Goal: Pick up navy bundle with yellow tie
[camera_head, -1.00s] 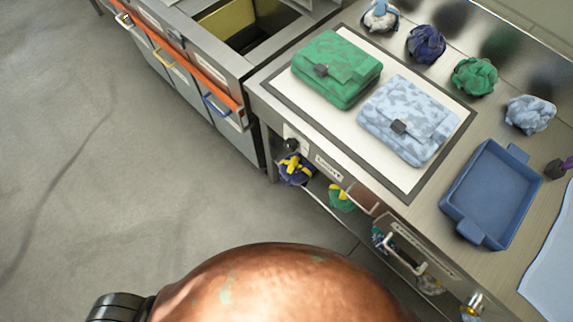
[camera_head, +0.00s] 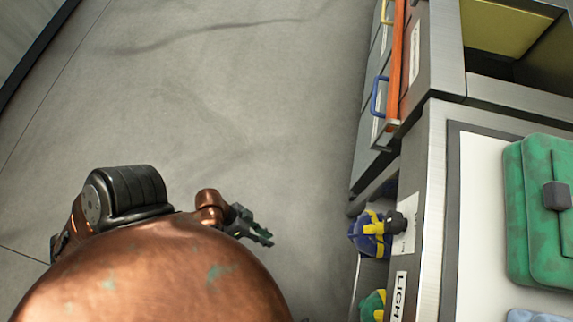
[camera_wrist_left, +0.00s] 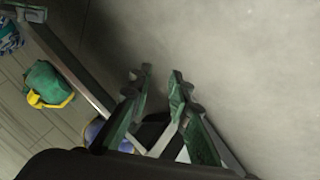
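The navy bundle with yellow tie (camera_head: 368,235) sits on a low shelf under the front edge of the counter, right of centre in the head view. My left gripper (camera_head: 262,238) is to the left of it, over the floor and apart from it. In the left wrist view my left gripper (camera_wrist_left: 159,82) is open, with nothing between its fingertips. A bluish-purple shape (camera_wrist_left: 94,129) beside the fingers is mostly hidden; I cannot tell if it is the navy bundle. My right gripper is not in view.
A green bundle with yellow tie (camera_head: 373,305) lies on the same shelf; one also shows in the left wrist view (camera_wrist_left: 43,82). Drawers with a blue handle (camera_head: 379,96) stand beyond. The floor left is clear.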

